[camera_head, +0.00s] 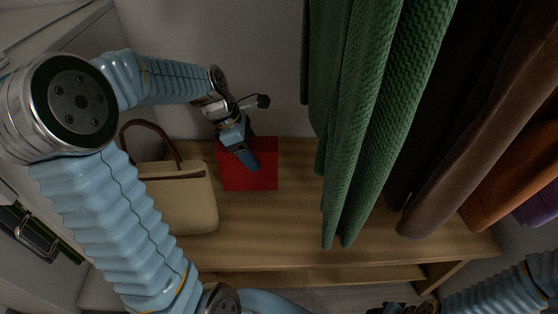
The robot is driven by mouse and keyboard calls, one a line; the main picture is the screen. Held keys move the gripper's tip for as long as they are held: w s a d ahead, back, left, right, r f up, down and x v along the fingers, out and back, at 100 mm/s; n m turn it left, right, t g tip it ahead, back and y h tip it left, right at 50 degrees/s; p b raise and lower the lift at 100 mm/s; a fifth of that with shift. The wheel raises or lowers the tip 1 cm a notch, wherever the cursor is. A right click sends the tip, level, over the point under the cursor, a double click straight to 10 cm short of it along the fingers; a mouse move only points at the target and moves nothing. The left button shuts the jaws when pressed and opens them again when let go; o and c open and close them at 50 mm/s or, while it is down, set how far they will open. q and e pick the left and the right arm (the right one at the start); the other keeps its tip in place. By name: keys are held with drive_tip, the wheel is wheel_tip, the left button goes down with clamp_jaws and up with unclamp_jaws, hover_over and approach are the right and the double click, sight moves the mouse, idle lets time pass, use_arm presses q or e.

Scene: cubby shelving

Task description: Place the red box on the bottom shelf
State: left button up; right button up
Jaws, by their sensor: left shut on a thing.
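The red box (262,178) is at the back of the wooden shelf (262,235), against or near the rear wall. My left gripper (249,160) reaches down from above and is shut on the box; its fingers cover part of the box's top. I cannot tell whether the box rests on the shelf or is slightly above it. A lower wooden level (350,274) shows under the front edge of the shelf. My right gripper (398,308) is partly in view at the bottom edge, too cut off to tell its state.
A cream handbag (180,205) with a brown handle stands just left of the box. Green cloth (365,130) hangs to its right, with brown (465,150) and orange (505,190) garments beyond. A dark green bag (40,235) is at the far left. The shelf's middle front is clear.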

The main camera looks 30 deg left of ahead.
sight(273, 144)
use_arm(q)
drive_tip(key=w+d, duration=0.2)
drive_tip(key=d, duration=0.1)
drive_tip(key=shift+w+d, duration=0.35)
drive_tip(key=shift+d, duration=0.25)
drive_tip(key=shift+w+d, duration=0.3)
drive_tip(key=shift+d, duration=0.3)
drive_tip(key=shift+a+f, duration=0.15)
drive_tip(key=shift+f, duration=1.55)
drive_tip(key=shift+f, duration=0.2)
drive_tip(key=o, duration=1.6)
drive_tip(key=shift+s, duration=0.1)
drive_tip(key=p+v, duration=0.1)
drive_tip(key=v, duration=1.1)
drive_tip(key=shift+r, duration=0.2)
